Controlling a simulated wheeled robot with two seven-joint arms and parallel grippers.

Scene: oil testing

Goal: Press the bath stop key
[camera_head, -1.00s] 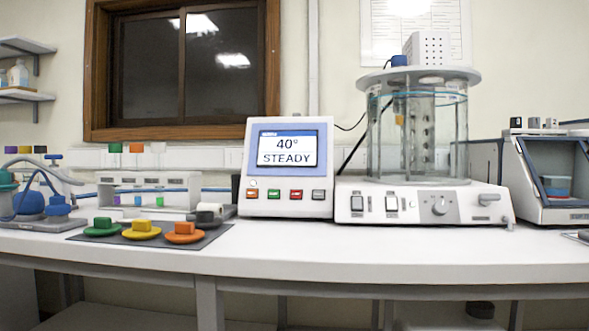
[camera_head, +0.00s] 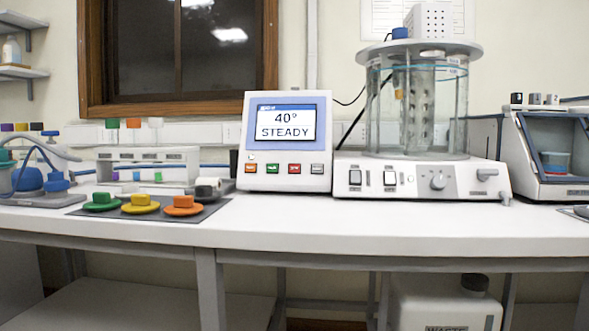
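The bath controller (camera_head: 287,142) stands on the bench, left of the glass bath. Its screen (camera_head: 286,122) reads "40°" and "STEADY". Below the screen is a row of keys: an orange one (camera_head: 250,168) at the left, a green one (camera_head: 272,168), a red one (camera_head: 294,168) and a grey one (camera_head: 317,168) at the right. The key labels are too small to read. The glass bath (camera_head: 417,110) stands on its white base (camera_head: 420,180), which has switches and a knob. Neither of my grippers is in view.
Green (camera_head: 102,201), yellow (camera_head: 140,204) and orange (camera_head: 183,206) stoppers sit on a dark mat at the left. A white rack (camera_head: 148,168) stands behind them. The bench front (camera_head: 330,226) is clear before the controller. A waste container (camera_head: 445,303) stands below the bench.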

